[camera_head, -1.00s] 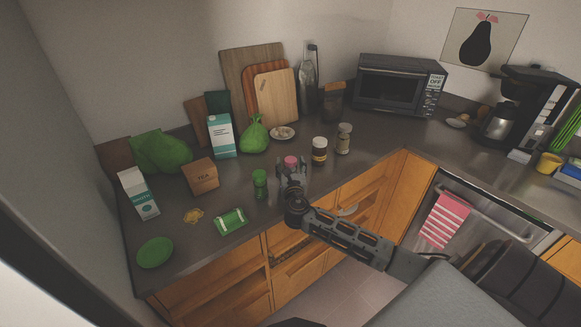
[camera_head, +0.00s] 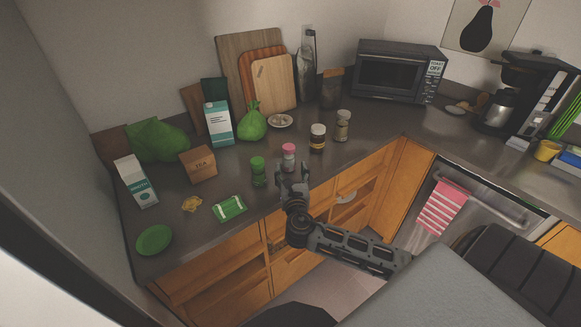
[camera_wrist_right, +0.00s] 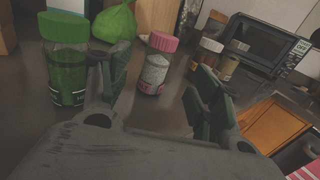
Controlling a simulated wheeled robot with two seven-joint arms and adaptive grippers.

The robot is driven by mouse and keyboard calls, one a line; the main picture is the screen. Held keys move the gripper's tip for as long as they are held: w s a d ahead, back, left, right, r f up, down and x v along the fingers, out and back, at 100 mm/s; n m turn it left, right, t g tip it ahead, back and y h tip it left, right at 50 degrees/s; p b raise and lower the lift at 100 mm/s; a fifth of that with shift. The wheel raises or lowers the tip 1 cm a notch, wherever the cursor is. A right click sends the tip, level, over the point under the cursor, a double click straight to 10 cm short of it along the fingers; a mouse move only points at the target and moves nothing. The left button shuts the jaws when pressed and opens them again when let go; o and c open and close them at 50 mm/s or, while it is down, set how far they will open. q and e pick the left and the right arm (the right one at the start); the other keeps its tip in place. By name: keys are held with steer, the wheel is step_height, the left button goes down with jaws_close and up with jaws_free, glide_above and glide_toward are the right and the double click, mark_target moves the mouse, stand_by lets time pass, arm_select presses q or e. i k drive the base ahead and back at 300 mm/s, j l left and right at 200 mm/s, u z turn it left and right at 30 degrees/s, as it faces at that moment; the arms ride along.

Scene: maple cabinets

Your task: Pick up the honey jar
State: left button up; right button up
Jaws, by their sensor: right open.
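A jar with a white lid and dark amber contents, which looks like the honey jar (camera_head: 318,139), stands upright on the grey counter. It also shows in the right wrist view (camera_wrist_right: 206,56), behind and right of a pink-lidded jar (camera_head: 288,158). My right gripper (camera_head: 292,172) is open and empty at the counter's front edge, just in front of the pink-lidded jar. In the right wrist view the pink-lidded jar (camera_wrist_right: 155,68) appears between the open fingers, farther off. The honey jar is apart from the gripper. My left gripper is not in view.
A green jar (camera_head: 258,172) stands left of the gripper, close in the wrist view. A spice jar (camera_head: 342,125) stands right of the honey jar. A tea box (camera_head: 198,164), cartons and cutting boards (camera_head: 272,85) are left and behind. The counter (camera_head: 385,128) is clear right of the jars.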

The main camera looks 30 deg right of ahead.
mark_target(317, 143)
steer(key=z, duration=1.3)
